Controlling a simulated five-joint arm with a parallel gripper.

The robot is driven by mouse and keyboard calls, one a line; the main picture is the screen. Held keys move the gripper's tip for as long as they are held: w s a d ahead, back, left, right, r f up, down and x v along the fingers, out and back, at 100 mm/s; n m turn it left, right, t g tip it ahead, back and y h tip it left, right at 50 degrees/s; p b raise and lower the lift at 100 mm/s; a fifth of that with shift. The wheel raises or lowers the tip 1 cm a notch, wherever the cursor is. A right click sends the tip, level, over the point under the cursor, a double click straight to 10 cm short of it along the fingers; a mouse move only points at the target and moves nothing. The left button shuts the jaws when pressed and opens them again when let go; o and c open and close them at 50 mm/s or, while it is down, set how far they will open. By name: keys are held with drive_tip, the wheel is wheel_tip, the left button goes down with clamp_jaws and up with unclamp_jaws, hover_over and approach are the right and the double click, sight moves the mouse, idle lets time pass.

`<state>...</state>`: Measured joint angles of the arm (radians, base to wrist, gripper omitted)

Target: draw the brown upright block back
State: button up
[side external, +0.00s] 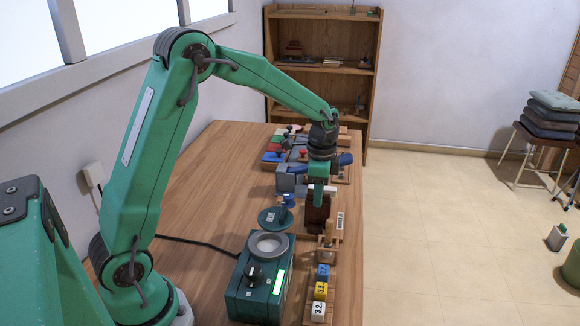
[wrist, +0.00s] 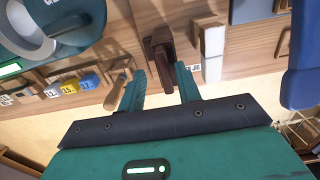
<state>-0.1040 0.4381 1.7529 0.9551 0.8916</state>
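The brown upright block (side external: 317,216) stands on the table toward its right edge, below my gripper (side external: 318,192). In the wrist view the dark brown block (wrist: 159,48) lies just ahead of and between the two green fingertips of my gripper (wrist: 160,76). The fingers are apart, with a gap visible on both sides of the block's near end. I cannot tell whether either finger touches it. In the side view the fingers partly cover the block's top.
A white block (wrist: 213,52) stands close beside the brown one. A wooden peg on a base (side external: 328,238) and a row of numbered cubes (side external: 320,290) are nearer the camera. A green box with a knob (side external: 258,280) is at left.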

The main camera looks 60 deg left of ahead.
drive_tip(key=shift+r, duration=3.9)
drive_tip(key=s+d+r+n+t, duration=0.35)
drive_tip(key=s+r, duration=0.35)
drive_tip(key=s, duration=0.4)
drive_tip(key=s+d+f+n+t, duration=0.1)
drive_tip(key=s+n, duration=0.4)
drive_tip(key=s, duration=0.7)
drive_tip(key=shift+s+d+t, duration=0.15)
drive_tip(key=shift+s+t, duration=0.2)
drive_tip(key=shift+t, duration=0.2)
drive_tip(key=shift+w+n, duration=0.1)
drive_tip(key=shift+n, duration=0.15)
